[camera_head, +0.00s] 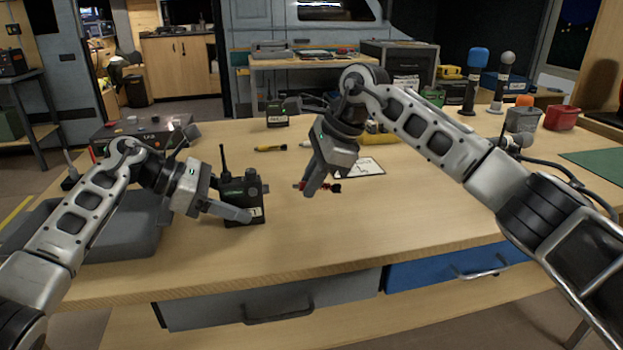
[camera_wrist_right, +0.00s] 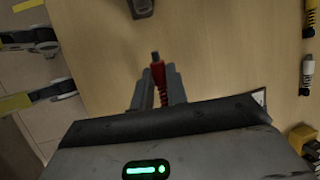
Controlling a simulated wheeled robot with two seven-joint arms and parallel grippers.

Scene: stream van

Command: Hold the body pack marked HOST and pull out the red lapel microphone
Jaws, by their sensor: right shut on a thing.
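A black body pack (camera_head: 250,190) with an antenna stands upright on the table at centre left in the head view. It has a pale label low on its front, too small to read. My left gripper (camera_head: 240,208) is at this pack, one finger lying across its front; its other finger is not clear. My right gripper (camera_head: 312,186) is low over the table, right of the pack and apart from it. In the right wrist view its fingers (camera_wrist_right: 155,88) are shut on a red ribbed piece (camera_wrist_right: 158,75) with a dark tip, seemingly the red lapel microphone, which also shows in the head view (camera_head: 335,188).
A second dark pack (camera_head: 277,114) stands farther back. A grey tray (camera_head: 120,240) is at the left. The front right of the table is clear.

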